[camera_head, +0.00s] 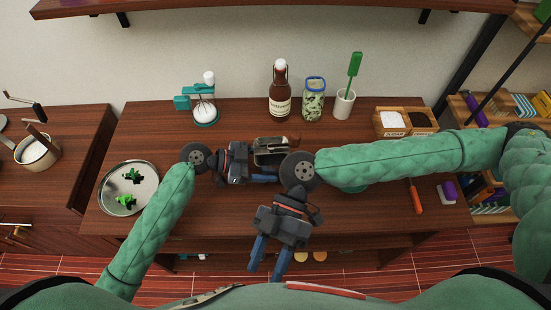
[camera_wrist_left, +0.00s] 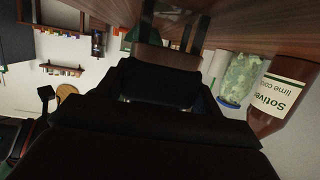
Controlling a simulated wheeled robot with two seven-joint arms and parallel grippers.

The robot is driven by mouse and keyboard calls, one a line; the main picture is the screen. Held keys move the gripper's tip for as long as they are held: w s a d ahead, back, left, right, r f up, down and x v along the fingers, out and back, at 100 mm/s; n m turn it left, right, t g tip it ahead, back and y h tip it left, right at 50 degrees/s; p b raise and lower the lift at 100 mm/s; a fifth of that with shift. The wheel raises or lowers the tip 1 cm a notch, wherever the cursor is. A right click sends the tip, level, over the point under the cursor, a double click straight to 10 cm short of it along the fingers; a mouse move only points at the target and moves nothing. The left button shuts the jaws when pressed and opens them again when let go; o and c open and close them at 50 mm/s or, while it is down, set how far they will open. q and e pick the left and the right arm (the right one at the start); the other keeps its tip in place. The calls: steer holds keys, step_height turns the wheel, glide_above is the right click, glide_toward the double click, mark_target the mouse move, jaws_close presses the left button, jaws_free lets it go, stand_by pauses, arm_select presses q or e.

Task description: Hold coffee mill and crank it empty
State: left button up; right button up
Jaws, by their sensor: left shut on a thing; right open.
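The coffee mill (camera_head: 271,148) looks like a small dark body with a shiny, light-edged top. It is at the middle of the counter, partly hidden by my grippers and wrists. My left gripper (camera_head: 262,168) comes in from the left and is shut on the mill. In the left wrist view, a brown part, probably of the mill (camera_wrist_left: 160,54), shows beyond the dark gripper body, which hides most of it. I cannot make out the crank. My right gripper (camera_head: 267,262) is open and empty, in front of the mill, with its blue fingers pointing toward my body.
Along the back stand a teal-and-white device (camera_head: 204,110), a brown bottle (camera_head: 280,98), a green-filled jar (camera_head: 314,103), a white cup (camera_head: 344,104) and a wooden two-part box (camera_head: 405,134). A round tray (camera_head: 148,195) lies left. A red-handled tool (camera_head: 416,198) lies right.

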steer(key=w+r+n+t+h, duration=0.2)
steer(key=w+n+t, duration=0.3)
steer(key=w, duration=0.4)
step_height(320, 180, up, 9)
steer(key=n+t+h, duration=0.4)
steer(key=n+t, duration=0.3)
steer(key=n, duration=0.5)
glide_above(295, 134)
steer(key=shift+s, duration=0.15)
steer(key=shift+f, duration=4.35)
